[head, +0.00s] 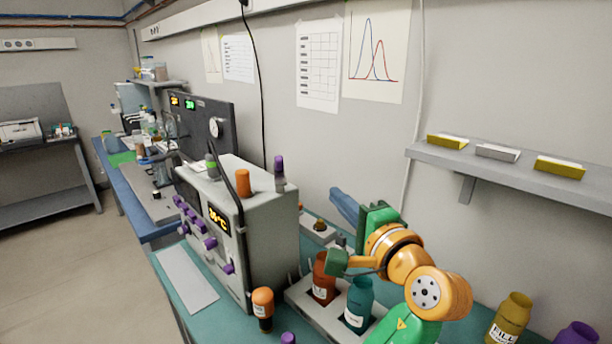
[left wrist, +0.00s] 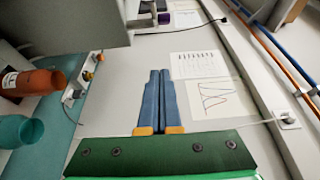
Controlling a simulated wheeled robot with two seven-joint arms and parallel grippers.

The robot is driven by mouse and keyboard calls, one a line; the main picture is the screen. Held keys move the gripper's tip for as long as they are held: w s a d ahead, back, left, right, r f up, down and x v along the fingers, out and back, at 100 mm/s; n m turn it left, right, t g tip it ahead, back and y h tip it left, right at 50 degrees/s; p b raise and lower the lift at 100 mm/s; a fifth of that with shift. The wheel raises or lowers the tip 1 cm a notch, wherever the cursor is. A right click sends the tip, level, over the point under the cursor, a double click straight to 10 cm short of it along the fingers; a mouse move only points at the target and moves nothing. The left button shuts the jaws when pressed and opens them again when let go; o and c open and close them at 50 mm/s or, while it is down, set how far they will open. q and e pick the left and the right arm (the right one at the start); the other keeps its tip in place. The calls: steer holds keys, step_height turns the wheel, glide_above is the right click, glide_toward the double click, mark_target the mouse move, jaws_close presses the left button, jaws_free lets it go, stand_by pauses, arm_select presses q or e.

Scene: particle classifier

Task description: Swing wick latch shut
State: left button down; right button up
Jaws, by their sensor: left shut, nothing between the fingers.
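The grey classifier box (head: 265,215) stands on the teal bench, with purple knobs and a lit display on its front. Orange (head: 244,183) and purple (head: 279,172) caps sit on its top. I cannot pick out the wick latch for sure in either view. My left gripper (head: 336,192) is shut and empty, its blue fingers raised near the wall, right of the box. In the left wrist view its fingers (left wrist: 160,72) lie together, pointing toward the wall charts, and the box (left wrist: 70,22) is at upper left. My right gripper is not in view.
A rack (head: 296,296) with orange-brown (head: 322,278) and teal (head: 358,300) bottles stands below my left arm. A small wall fixture with a knob (head: 320,226) is behind it. An orange-capped bottle (head: 263,303) is in front of the box. A grey shelf (head: 510,173) is at right.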

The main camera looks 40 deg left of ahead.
mark_target(279, 167)
arm_select(q)
steer(key=w+a+p, duration=0.1)
steer(key=a+p, duration=0.4)
steer(key=a, duration=0.6)
steer(key=shift+w+a, duration=0.25)
steer(key=shift+w, duration=0.05)
steer(key=shift+w+f, duration=0.1)
steer(key=shift+w, duration=0.1)
